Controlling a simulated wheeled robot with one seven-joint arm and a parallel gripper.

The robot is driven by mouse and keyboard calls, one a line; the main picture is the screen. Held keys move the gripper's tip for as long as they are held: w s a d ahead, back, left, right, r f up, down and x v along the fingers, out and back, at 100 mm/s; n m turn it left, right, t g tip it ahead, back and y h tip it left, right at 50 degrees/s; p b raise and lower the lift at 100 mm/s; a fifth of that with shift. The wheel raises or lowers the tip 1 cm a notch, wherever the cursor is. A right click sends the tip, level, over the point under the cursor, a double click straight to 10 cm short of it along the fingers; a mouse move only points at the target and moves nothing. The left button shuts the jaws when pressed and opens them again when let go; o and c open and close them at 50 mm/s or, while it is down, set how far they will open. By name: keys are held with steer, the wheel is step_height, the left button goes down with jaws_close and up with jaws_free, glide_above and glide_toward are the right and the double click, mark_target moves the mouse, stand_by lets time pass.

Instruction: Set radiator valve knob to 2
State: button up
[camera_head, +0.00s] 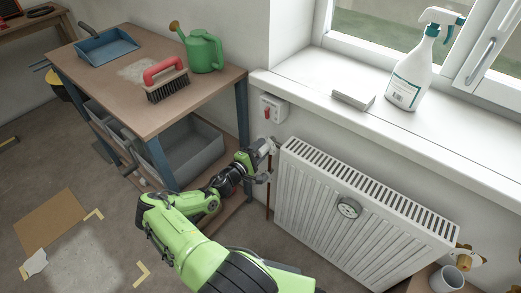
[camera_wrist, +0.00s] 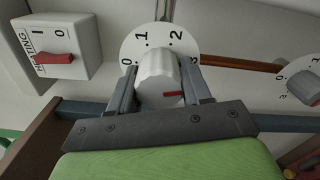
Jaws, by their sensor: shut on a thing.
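In the wrist view the white valve knob (camera_wrist: 156,72) stands between the two fingers of my gripper (camera_wrist: 162,84), which is shut on its sides. A red mark on the knob's face points right, roughly toward the 3. The white dial plate (camera_wrist: 158,40) behind it shows 0, 1, 2 and 3; the 2 is at upper right. In the head view my gripper (camera_head: 262,150) is at the left end of the white radiator (camera_head: 350,232), where my fingers mostly hide the knob.
A heating switch with a red rocker (camera_wrist: 58,59) is just left of the dial. A second dial (camera_wrist: 304,84) is at right, likely the one on the radiator front (camera_head: 349,208). A workbench (camera_head: 120,95) stands left; the windowsill (camera_head: 310,75) is above the radiator.

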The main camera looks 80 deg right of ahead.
steer(key=n, duration=0.5)
steer(key=shift+w+f+n, duration=0.1)
steer(key=shift+w+n, duration=0.05)
steer(key=shift+n, duration=0.25)
steer(key=n+p, duration=0.1)
steer(key=n, duration=0.3)
steer(key=shift+f+n, duration=0.15)
steer(key=shift+n, duration=0.15)
steer(key=o, duration=1)
steer(key=p+v, duration=0.3)
steer(key=v, duration=1.2)
steer(key=shift+a, duration=0.4)
